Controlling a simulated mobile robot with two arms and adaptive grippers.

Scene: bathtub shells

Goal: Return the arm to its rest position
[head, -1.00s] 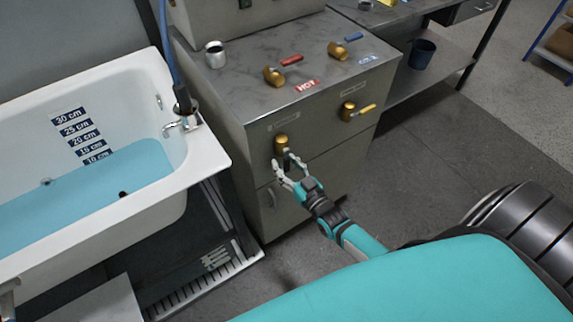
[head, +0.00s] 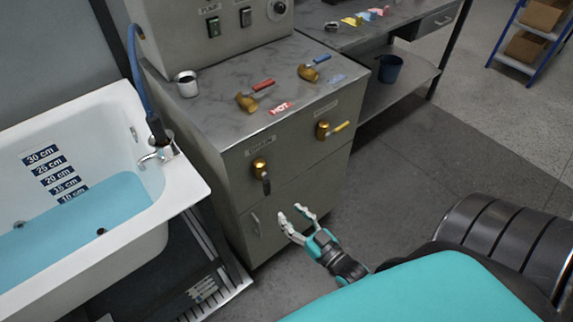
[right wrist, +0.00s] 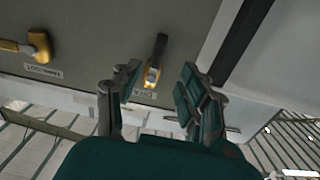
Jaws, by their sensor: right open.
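My right gripper (head: 294,218) is open and empty in the head view, in front of the lower part of the grey cabinet (head: 290,190). It is apart from the brass drain valve (head: 260,169), which sits above and left of it with its dark handle pointing down. In the right wrist view the open fingers (right wrist: 150,95) frame the drain valve (right wrist: 155,60) from a distance, with nothing between them. My left gripper is not in view.
A bathtub (head: 182,195) with blue water stands at the left. The cabinet carries a red-handled valve (head: 250,100), a blue-handled valve (head: 312,70), a yellow-handled valve (head: 328,130) and a metal cup (head: 187,84). The floor (head: 410,150) right of the cabinet is clear.

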